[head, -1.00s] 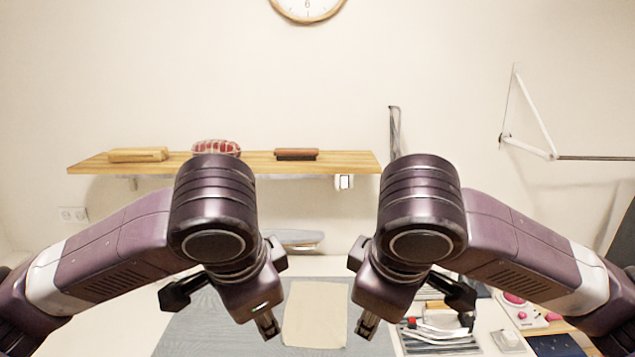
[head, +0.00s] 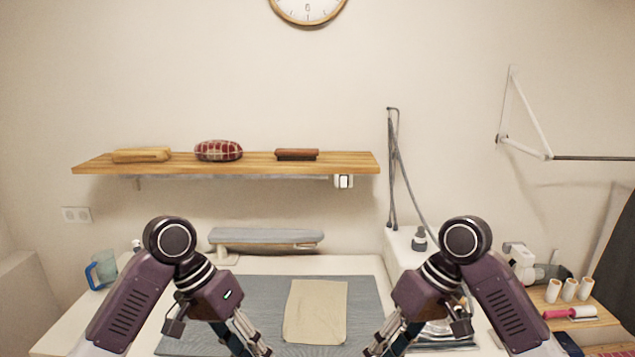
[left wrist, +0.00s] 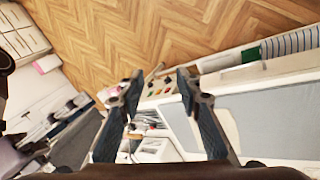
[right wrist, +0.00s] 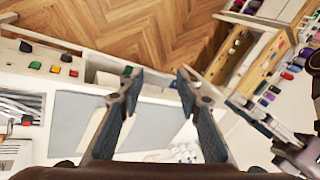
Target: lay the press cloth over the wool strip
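The beige press cloth (head: 315,312) lies flat on the grey ironing mat (head: 365,300) in the head view. Its edges look slightly uneven. I see no separate wool strip in the head view; whether it lies under the cloth cannot be told. My left gripper (head: 258,348) is low at the left of the cloth, apart from it. Its fingers are spread and empty in the left wrist view (left wrist: 158,82). My right gripper (head: 376,348) is low at the right of the cloth. Its fingers are spread and empty in the right wrist view (right wrist: 157,78).
A sleeve board (head: 266,238) stands behind the mat. A blue jug (head: 102,270) stands at the left. A dark-topped bottle (head: 419,240) and a lint roller (head: 570,313) are at the right. A wooden shelf (head: 230,164) hangs on the wall above.

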